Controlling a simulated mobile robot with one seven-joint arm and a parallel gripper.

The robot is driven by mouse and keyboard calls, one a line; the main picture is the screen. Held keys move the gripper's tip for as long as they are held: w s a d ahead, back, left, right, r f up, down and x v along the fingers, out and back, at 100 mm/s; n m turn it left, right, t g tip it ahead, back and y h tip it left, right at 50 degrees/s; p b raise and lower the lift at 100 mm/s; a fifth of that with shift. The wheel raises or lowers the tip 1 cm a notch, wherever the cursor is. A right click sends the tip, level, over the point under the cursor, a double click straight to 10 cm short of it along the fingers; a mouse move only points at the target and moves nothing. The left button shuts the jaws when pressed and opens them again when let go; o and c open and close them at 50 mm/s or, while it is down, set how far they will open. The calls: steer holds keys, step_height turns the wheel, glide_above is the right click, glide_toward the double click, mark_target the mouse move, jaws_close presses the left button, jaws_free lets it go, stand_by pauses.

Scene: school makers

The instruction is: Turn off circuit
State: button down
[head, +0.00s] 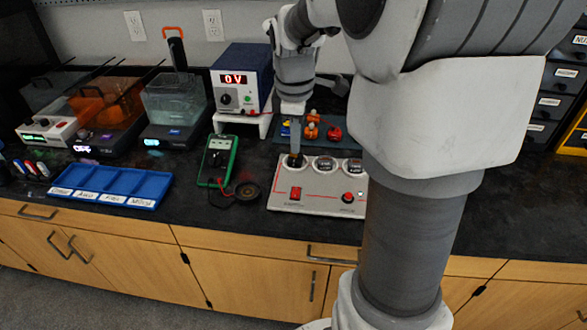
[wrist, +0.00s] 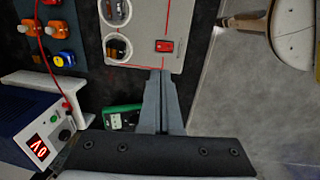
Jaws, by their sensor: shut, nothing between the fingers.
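The circuit is a pale panel (head: 318,204) with red lines on the dark worktop. Its red switch (head: 295,193) is at the lower left, with a red knob (head: 348,197) at the right. Round windows run along its back edge. My gripper (head: 295,160) is shut and empty, pointing down over the panel's back left and covering part of the left window. In the wrist view, the shut fingertips (wrist: 160,76) overlap the panel's near edge, with the red switch (wrist: 165,46) just beyond them. I cannot tell whether they touch the panel.
The power supply (head: 241,78) reads 0 V on a white stand behind the panel. A green multimeter (head: 217,160) and a blue tray (head: 113,184) lie to the left. A dark board with orange and red parts (head: 312,132) is behind. Worktop in front is narrow.

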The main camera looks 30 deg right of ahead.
mark_target(296, 189)
steer(key=f+b, duration=0.1)
steer(key=f, duration=0.3)
steer(key=w+f+b, duration=0.1)
steer(key=f+b, duration=0.1)
steer(key=f, duration=0.3)
steer(key=d+f+b, duration=0.1)
steer(key=f, duration=0.3)
steer(key=shift+w+f, duration=0.15)
steer(key=shift+f, duration=0.2)
